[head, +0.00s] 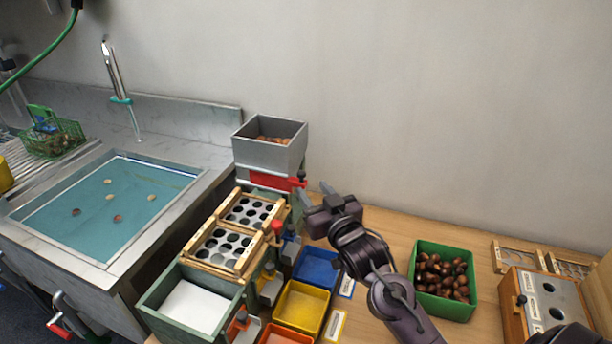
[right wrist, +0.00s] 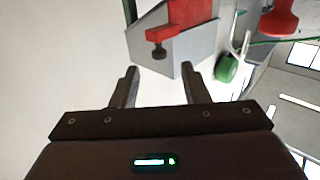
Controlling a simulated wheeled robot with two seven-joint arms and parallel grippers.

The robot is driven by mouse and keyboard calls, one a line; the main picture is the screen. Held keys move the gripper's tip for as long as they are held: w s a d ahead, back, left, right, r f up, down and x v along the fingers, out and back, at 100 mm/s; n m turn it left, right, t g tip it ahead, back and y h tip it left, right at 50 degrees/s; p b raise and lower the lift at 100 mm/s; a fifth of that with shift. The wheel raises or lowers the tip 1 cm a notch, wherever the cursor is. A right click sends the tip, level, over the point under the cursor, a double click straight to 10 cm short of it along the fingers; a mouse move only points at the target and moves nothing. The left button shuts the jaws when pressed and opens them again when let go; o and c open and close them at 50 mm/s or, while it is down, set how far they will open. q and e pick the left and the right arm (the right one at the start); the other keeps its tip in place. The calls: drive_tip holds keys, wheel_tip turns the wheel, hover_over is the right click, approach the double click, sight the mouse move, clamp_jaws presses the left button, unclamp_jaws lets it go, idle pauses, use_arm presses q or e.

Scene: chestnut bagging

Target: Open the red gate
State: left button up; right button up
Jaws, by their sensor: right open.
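The red gate (head: 272,181) is a flat red plate across the lower front of the grey metal hopper (head: 270,155), which holds chestnuts. A small dark knob (head: 301,175) sticks out at the gate's right end. In the right wrist view the red gate (right wrist: 190,18) and its dark knob (right wrist: 157,50) show at the top, beyond the fingertips. My right gripper (head: 316,193) is open and empty, just right of and a little below the gate, apart from it. In the right wrist view its two fingers (right wrist: 160,80) are spread with nothing between them. My left gripper is not in view.
Wooden sorting frames (head: 228,268) with round holes stand below the hopper. A green crate (head: 420,262) of chestnuts is to the right. A sink (head: 105,260) with water is at left.

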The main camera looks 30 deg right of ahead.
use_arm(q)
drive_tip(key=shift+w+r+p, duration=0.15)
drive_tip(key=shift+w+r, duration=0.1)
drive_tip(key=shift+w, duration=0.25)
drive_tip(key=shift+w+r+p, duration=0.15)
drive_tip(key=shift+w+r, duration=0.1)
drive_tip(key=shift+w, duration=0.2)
use_arm(e)
drive_tip(key=w, duration=0.5)
drive_tip(key=shift+w+d, duration=0.1)
drive_tip(key=shift+d, duration=0.1)
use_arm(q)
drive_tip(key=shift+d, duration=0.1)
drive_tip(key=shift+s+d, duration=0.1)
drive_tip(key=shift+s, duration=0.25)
use_arm(e)
clamp_jaws()
